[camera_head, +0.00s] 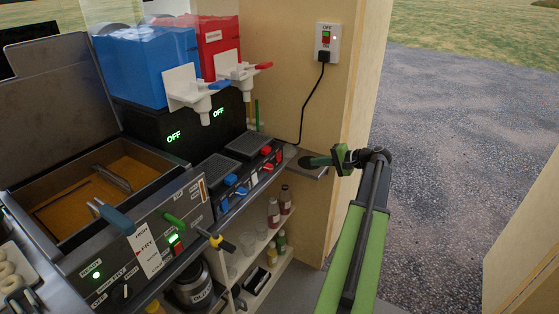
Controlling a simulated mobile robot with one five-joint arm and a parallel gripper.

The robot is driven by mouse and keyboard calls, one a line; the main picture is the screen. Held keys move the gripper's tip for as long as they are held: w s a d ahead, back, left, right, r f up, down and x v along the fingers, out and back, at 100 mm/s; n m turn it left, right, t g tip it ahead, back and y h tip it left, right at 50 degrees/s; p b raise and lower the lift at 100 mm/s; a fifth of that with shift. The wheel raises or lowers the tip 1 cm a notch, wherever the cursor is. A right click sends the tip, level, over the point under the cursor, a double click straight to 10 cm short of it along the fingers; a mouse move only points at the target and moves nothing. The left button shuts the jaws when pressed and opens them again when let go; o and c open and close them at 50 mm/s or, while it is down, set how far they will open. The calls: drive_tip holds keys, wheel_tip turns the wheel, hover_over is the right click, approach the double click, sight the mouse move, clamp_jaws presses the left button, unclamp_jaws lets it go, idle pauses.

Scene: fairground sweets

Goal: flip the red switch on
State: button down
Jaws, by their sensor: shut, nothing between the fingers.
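A red switch (326,37) sits on a white plate on the wooden post at the upper right. OFF is printed above it and ON below. A black plug and cable hang from the plate. Another red rocker (177,243) is on the front of the fryer, beside a small green light. My gripper (308,161) is shut and empty, pointing left at the counter's right end. It is well below the wall switch and apart from it. The exact tilt of the wall switch is too small to tell.
The fryer (150,225) has an open lid and handles sticking out in front. Blue (150,70) and red (215,42) drink tanks with taps stand behind, their base showing OFF twice. Low shelves hold bottles and jars. Open paved ground (450,130) lies to the right of the post.

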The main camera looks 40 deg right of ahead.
drive_tip(key=b, duration=0.4)
approach(279, 158)
wheel_tip(279, 158, down, 4)
drive_tip(key=w, duration=0.2)
drive_tip(key=w+a, duration=0.1)
drive_tip(key=w, duration=0.2)
drive_tip(key=shift+w+a+f, duration=0.1)
drive_tip(key=shift+w+f, duration=0.1)
drive_tip(key=shift+w, duration=0.1)
drive_tip(key=shift+w+a+b, duration=0.1)
drive_tip(key=shift+b, duration=0.25)
drive_tip(key=shift+r+p, duration=0.8)
drive_tip(key=shift+r, duration=0.05)
